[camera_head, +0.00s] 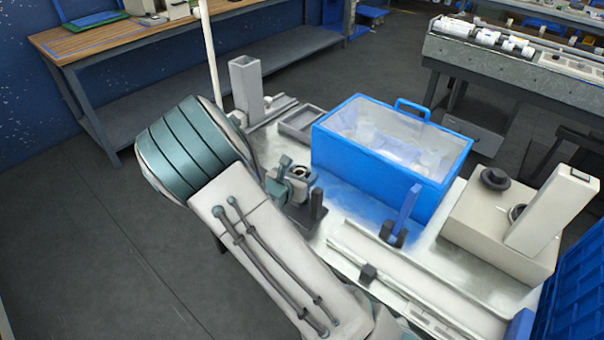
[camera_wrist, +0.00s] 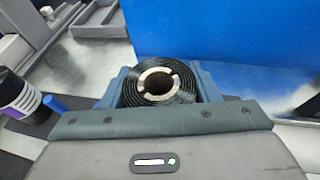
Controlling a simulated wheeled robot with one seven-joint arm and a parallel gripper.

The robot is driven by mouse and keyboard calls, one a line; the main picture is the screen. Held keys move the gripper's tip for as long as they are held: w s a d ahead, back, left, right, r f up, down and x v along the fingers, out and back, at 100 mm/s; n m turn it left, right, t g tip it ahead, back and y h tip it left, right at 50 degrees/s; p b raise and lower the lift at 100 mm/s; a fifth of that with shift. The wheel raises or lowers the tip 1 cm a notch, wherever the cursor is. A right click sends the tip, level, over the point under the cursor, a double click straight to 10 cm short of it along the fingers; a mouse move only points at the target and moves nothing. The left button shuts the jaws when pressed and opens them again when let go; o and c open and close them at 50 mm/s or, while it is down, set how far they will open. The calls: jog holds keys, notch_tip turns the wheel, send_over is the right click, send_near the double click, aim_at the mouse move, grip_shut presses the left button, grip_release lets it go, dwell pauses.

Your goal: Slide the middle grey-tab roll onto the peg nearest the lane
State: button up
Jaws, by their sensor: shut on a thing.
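My gripper (camera_wrist: 157,88) is shut on a dark wound roll (camera_wrist: 133,92) with a pale, broken-ringed core. Its blue-grey fingers press on both sides of the roll, and the core's hole faces the wrist camera. In the head view my gripper (camera_head: 296,178) is over the table, left of the blue bin, with the roll small and partly hidden. I cannot make out the tab's colour. A dark upright post (camera_head: 317,207) stands close to the gripper. The lane appears to be the long pale rail (camera_head: 385,275) at the front right. I cannot identify the pegs for certain.
A blue bin (camera_head: 345,160) with a clear top stands just beyond the gripper. A blue upright (camera_head: 406,212) and a beige machine (camera_head: 485,225) are to the right. A grey tray (camera_head: 301,123) and square column (camera_head: 246,85) stand behind.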

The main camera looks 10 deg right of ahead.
jog(key=shift+f, duration=0.1)
jog(key=o, duration=1.3)
jog(key=shift+f, duration=0.1)
jog(key=shift+s, duration=0.15)
jog(key=v, duration=1.3)
jog(key=shift+a+r, duration=0.3)
jog(key=shift+a, duration=0.05)
